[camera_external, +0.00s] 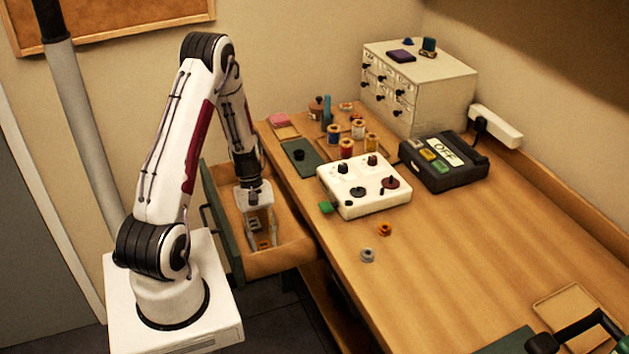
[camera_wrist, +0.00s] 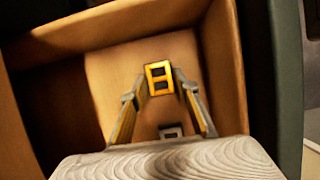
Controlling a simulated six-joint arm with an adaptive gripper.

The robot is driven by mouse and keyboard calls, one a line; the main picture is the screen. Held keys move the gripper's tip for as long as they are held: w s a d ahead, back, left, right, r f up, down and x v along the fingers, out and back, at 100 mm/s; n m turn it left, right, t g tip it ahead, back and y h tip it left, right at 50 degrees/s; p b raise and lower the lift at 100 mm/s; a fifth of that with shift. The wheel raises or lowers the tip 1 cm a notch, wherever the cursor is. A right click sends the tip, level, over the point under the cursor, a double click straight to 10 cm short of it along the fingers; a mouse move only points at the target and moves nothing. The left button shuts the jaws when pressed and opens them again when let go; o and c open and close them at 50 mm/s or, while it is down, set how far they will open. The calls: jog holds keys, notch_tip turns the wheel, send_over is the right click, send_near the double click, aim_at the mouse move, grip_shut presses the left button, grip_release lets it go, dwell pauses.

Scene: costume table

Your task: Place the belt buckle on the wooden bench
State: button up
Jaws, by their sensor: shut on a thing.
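My gripper (camera_external: 262,240) points down inside the open drawer (camera_external: 285,257) and is shut on this buckle. In the external view the buckle (camera_external: 265,245) is a small orange spot at the fingertips. Whether the gold buckle touches the drawer floor is unclear. The wooden bench (camera_external: 460,240) is to the right of the drawer, with bare wood at its front.
Drawer walls surround my gripper. On the bench are a white control box (camera_external: 363,200), a black box marked OFF (camera_external: 443,172), several thread spools, a dark green pad (camera_external: 301,160), an orange nut-like piece (camera_external: 384,229) and a grey one (camera_external: 367,255). A white cabinet (camera_external: 425,85) stands behind.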

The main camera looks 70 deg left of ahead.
jog(key=shift+f, duration=0.2)
jog(key=o, duration=1.1)
jog(key=shift+r, duration=0.15)
jog(key=v, duration=0.7)
jog(key=shift+s+r, duration=0.15)
jog(key=shift+r, duration=0.1)
jog(key=shift+a+r, duration=0.1)
